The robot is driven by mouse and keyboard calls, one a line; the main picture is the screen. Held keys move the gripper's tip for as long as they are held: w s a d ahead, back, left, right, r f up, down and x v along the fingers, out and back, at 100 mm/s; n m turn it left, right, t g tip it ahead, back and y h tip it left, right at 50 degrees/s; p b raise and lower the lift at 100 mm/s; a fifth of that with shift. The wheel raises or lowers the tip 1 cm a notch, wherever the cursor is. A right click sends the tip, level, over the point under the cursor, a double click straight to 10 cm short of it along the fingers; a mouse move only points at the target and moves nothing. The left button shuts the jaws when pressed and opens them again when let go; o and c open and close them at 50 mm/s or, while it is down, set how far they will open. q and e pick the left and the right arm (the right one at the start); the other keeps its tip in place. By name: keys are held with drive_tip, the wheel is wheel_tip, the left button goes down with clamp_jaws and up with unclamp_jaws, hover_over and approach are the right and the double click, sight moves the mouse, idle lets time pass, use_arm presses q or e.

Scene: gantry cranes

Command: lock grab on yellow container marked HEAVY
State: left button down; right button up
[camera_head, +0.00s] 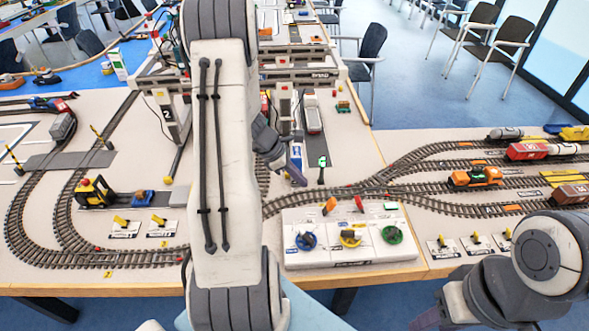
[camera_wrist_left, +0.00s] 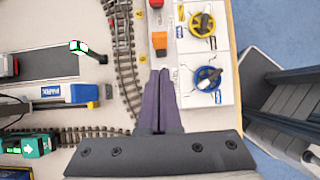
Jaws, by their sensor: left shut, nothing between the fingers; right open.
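A white control panel (camera_head: 350,262) holds a blue knob (camera_head: 306,240), a yellow knob (camera_head: 350,238) and a green knob (camera_head: 392,235). An orange lever (camera_head: 329,205) and a red lever (camera_head: 359,203) stand at its back edge. My left gripper (camera_head: 301,180) is shut and empty, behind the panel's left part. In the left wrist view its purple fingers (camera_wrist_left: 162,75) point toward the orange lever (camera_wrist_left: 159,42), apart from it in the picture. The blue knob (camera_wrist_left: 207,78) is to their right. I cannot make out a yellow container marked HEAVY.
Gantry cranes (camera_head: 167,115) stand behind the panel, partly hidden by my left arm. Rail tracks (camera_head: 440,165) with wagons and an orange locomotive (camera_head: 475,177) fill the right. A yellow forklift (camera_head: 95,192) is at left. A small black post with a green light (camera_head: 322,165) stands close to my left gripper.

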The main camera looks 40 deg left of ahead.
use_arm(q)
drive_tip(key=shift+d+v, duration=0.2)
drive_tip(key=shift+v, duration=1.8)
drive_tip(key=shift+w+r, duration=0.2)
